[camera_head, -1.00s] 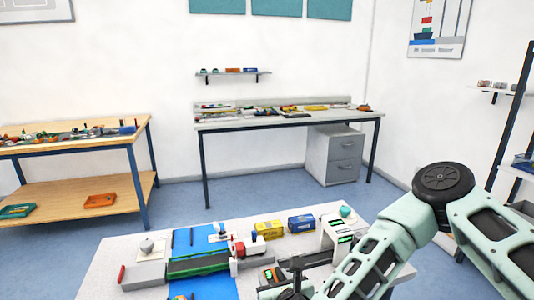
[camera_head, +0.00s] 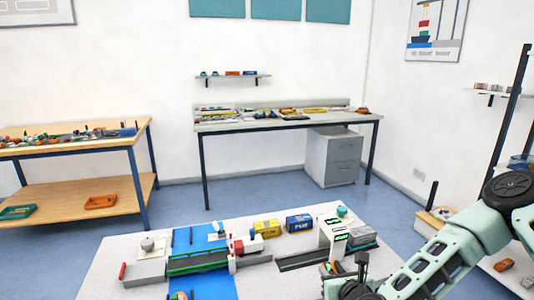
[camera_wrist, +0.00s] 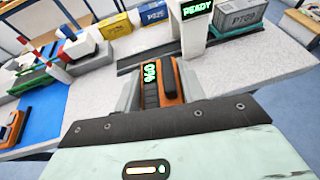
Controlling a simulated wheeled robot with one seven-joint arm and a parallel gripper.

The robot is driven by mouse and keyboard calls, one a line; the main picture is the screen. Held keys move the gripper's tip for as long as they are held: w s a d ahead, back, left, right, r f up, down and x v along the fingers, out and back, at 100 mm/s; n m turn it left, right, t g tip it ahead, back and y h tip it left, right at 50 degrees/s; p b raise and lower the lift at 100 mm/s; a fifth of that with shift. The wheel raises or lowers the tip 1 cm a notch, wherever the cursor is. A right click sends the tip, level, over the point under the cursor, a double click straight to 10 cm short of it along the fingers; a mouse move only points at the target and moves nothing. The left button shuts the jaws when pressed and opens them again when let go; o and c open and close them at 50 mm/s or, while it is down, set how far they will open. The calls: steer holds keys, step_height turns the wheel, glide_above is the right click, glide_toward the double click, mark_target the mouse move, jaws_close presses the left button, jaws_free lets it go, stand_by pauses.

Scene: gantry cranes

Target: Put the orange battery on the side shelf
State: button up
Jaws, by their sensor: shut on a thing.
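My gripper (camera_wrist: 160,88) is shut on the orange battery (camera_wrist: 170,82), which has a dark face with a lit green readout in the wrist view. One finger stands on each side of it, and it is held above the white table. In the head view my gripper (camera_head: 343,272) is at the table's front right, with the battery partly hidden by it. A small wall shelf (camera_head: 488,90) with several small items is on the right wall. A dark-framed rack (camera_head: 513,110) stands at the right edge. I cannot tell which of these is the side shelf.
The white table (camera_head: 120,262) carries a blue mat, a green-railed model, yellow and blue containers (camera_head: 299,223), a white gantry (camera_head: 332,238) and a grey container (camera_wrist: 240,17). Another orange-and-dark block (camera_wrist: 12,128) lies at the wrist view's left. Floor is clear behind the table.

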steer(key=d+f+m+h, duration=0.2)
steer(key=d, duration=1.2)
steer(key=v, duration=0.2)
steer(key=d+v, duration=0.1)
steer(key=v, duration=0.2)
steer(key=shift+s+d+f, duration=0.1)
steer(key=shift+s+d, duration=0.05)
steer(key=shift+s, duration=0.25)
